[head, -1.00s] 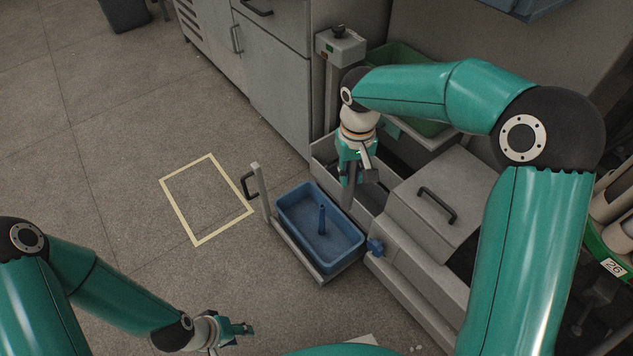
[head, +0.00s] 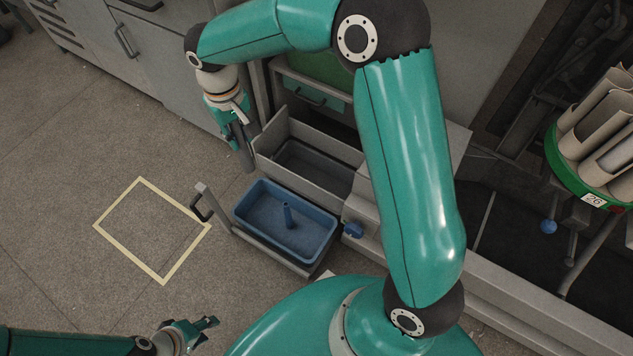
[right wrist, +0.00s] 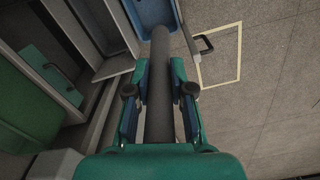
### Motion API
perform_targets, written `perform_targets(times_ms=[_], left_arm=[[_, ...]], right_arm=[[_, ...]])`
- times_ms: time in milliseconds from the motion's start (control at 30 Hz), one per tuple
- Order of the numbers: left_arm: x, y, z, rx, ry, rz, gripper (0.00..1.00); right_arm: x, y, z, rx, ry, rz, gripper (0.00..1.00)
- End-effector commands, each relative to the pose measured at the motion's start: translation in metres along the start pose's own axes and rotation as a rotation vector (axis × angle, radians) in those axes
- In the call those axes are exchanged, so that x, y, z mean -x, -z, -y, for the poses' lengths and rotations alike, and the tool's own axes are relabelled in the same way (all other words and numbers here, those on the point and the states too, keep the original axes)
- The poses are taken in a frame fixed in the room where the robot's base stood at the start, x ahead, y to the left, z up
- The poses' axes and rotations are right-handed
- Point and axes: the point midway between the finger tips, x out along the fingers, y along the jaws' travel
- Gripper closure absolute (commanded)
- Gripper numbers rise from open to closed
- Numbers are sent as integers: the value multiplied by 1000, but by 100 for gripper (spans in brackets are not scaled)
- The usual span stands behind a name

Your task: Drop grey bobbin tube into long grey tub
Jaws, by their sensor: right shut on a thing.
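My right gripper (head: 236,126) is shut on the grey bobbin tube (head: 242,152), which hangs steeply down from the fingers. In the right wrist view the tube (right wrist: 160,100) runs between the two fingers, its far end toward the top. In the head view the tube is just left of the long grey tub (head: 318,128), outside its left end. The tub is a light grey open box with a dark interior; my right arm hides its right part. My left gripper (head: 207,332) is open and empty low in the head view, over the floor.
A cream floor outline (head: 150,230) is left. A round green holder (head: 570,180) with several pale tubes stands far right.

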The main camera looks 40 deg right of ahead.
Motion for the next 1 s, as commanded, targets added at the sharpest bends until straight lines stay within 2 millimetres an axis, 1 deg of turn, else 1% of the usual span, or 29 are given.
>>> perform_targets(times_ms=[67, 167, 267, 367, 467, 500, 567, 600, 667, 700, 900, 1000], left_arm=[[0, 0, 0, 1, 0, 0, 60], [-3, 0, 1, 1, 0, 0, 60], [-11, 0, 4, 1, 0, 0, 60], [-27, 0, 10, 1, 0, 0, 60], [-47, 0, 17, 1, 0, 0, 60], [-57, 0, 21, 1, 0, 0, 60], [-71, 1, 26, 1, 0, 0, 60], [-80, 1, 29, 1, 0, 0, 60], [-93, 1, 34, 1, 0, 0, 60], [-101, 1, 37, 1, 0, 0, 60], [-139, 1, 50, 1, 0, 0, 60], [-154, 1, 56, 1, 0, 0, 60]], right_arm=[[0, 2, 5, 10, 0, 1, 100], [-5, 4, 6, 12, 0, 2, 100], [-20, 10, -1, -4, 2, 3, 100], [-47, 21, -16, -38, 6, 6, 100], [-85, 35, -40, -90, 11, 7, 100], [-104, 40, -52, -114, 12, 8, 100], [-132, 48, -71, -153, 14, 9, 100], [-151, 53, -85, -179, 15, 10, 100], [-179, 58, -107, -217, 16, 10, 100], [-196, 62, -120, -243, 16, 8, 100], [-280, 66, -187, -356, 13, 8, 100], [-315, 63, -215, -403, 9, 6, 100]])
